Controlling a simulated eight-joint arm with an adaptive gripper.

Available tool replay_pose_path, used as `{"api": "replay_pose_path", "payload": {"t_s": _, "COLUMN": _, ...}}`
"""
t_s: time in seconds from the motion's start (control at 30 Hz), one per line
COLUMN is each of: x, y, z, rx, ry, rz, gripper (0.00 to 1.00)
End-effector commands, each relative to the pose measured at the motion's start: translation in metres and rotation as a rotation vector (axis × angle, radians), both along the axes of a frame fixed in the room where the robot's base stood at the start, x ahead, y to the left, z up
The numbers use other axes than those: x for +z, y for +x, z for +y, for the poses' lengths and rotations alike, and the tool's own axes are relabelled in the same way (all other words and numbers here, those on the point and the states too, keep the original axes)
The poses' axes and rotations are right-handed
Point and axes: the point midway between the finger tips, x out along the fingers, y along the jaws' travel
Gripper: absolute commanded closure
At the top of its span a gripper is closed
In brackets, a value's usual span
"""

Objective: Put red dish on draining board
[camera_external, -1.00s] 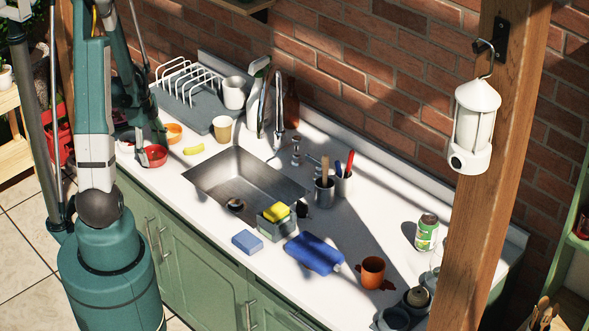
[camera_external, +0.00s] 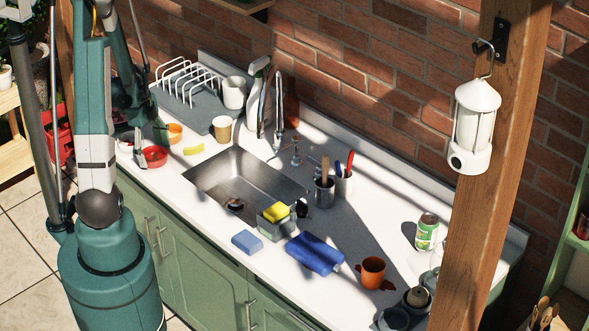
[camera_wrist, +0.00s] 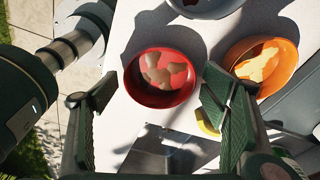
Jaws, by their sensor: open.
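The red dish (camera_external: 155,157) sits upright on the white counter, left of the sink. In the wrist view the red dish (camera_wrist: 182,96) has brownish patches inside, which may be contents or light. My gripper (camera_external: 149,138) is open and empty, close above and behind the dish in the external view. In the wrist view my gripper (camera_wrist: 158,97) has its fingers spread to either side, with the dish lying ahead between their tips. The grey draining board (camera_external: 200,122) lies behind, against the wall, with a white rack and a white mug on it.
An orange bowl (camera_external: 174,132) stands close beside the dish, and a pale bowl (camera_wrist: 205,5) is beyond it. The sink (camera_external: 240,180) opens to the right.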

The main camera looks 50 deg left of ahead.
Motion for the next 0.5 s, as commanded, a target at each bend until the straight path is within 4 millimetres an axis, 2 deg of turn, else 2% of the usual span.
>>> {"api": "replay_pose_path", "payload": {"t_s": 0.27, "x": 0.016, "y": -0.001, "z": 0.002, "rx": 0.0, "ry": 0.0, "rz": 0.0, "gripper": 0.27}}
{"api": "replay_pose_path", "payload": {"t_s": 0.5, "x": 0.041, "y": -0.002, "z": 0.005, "rx": 0.0, "ry": 0.0, "rz": 0.0, "gripper": 0.27}}
